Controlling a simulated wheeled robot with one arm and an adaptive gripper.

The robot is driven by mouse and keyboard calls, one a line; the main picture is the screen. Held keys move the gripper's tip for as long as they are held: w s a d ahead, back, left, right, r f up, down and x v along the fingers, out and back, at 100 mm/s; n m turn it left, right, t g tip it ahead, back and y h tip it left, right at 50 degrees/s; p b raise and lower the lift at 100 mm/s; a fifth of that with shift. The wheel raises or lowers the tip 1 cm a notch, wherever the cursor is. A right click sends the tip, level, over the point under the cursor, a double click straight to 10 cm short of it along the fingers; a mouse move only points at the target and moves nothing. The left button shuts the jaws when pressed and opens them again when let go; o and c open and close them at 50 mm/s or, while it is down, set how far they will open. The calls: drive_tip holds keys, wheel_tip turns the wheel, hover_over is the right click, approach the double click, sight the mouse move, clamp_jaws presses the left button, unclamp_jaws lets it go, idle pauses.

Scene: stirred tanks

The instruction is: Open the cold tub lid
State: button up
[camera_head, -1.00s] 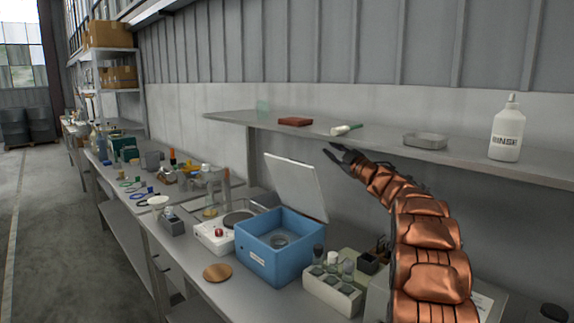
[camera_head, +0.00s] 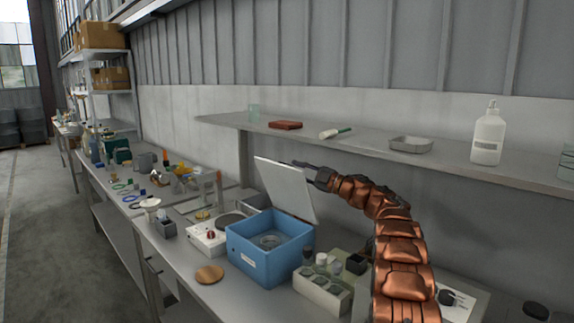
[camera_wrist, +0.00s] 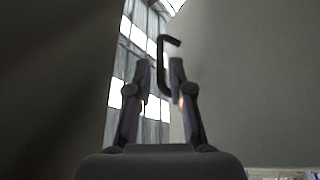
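The cold tub (camera_head: 250,262) is a blue box on the bench in the head view, with a round piece inside. Its white lid (camera_head: 285,188) stands up at the back edge, tilted back, so the tub is uncovered. My gripper (camera_head: 300,164) is at the lid's upper right edge, its fingers partly overlapping or close behind it; contact cannot be told. In the wrist view my gripper (camera_wrist: 160,64) has its two fingers apart. A thin dark hooked bar (camera_wrist: 163,68) shows between them; whether it belongs to the lid is unclear.
A shelf (camera_head: 370,142) runs above, holding a red block (camera_head: 285,125), a metal tray (camera_head: 411,145) and a white bottle (camera_head: 489,135). A vial rack (camera_head: 322,290), a copper disc (camera_head: 209,274) and a white scale-like device (camera_head: 207,238) stand around the tub.

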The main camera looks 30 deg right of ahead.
drive_tip(key=shift+p+x, duration=0.4)
drive_tip(key=shift+x, duration=1.55)
clamp_jaws()
